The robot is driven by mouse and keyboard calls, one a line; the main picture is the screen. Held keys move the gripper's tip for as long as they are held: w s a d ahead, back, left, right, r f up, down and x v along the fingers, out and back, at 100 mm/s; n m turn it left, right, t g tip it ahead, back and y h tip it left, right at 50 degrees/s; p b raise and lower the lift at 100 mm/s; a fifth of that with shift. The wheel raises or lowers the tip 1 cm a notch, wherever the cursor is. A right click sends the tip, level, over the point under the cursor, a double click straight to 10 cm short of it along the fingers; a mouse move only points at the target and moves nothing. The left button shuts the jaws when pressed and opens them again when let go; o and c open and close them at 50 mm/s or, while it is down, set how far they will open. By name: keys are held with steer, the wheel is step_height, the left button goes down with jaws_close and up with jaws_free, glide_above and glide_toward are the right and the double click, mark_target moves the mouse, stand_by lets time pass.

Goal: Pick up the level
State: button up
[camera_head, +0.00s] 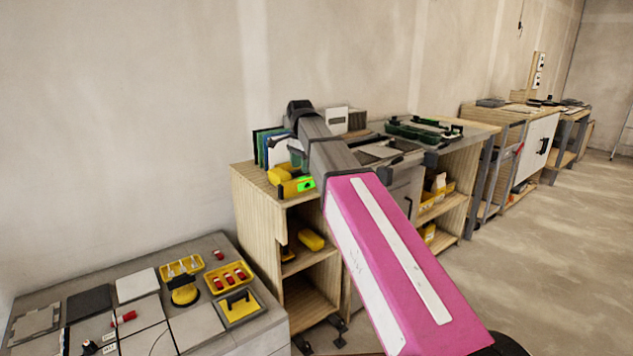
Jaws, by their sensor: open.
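The level (297,187) is a short yellow block with a bright green face. It lies on top of the wooden cabinet, near its front edge, left of my pink arm. My gripper (297,160) is small in the view, hanging below the dark wrist just above and behind the level. It is open, with nothing seen between its fingers. The fingertips are partly hidden, and I cannot tell whether they touch anything.
The wooden cabinet (251,205) also carries upright coloured sheets (268,147) and a yellow object (279,174) close to the level. A low tiled platform (205,333) with yellow trays stands at the lower left. Further workbenches (483,117) line the wall. Floor is clear at right.

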mark_target(303, 179)
steer(key=shift+s+d+f, duration=0.1)
steer(key=shift+s+f, duration=0.05)
steer(key=shift+f, duration=1.8)
steer(key=shift+s+d+f, duration=0.1)
steer(key=shift+f, duration=1.8)
steer(key=c, duration=1)
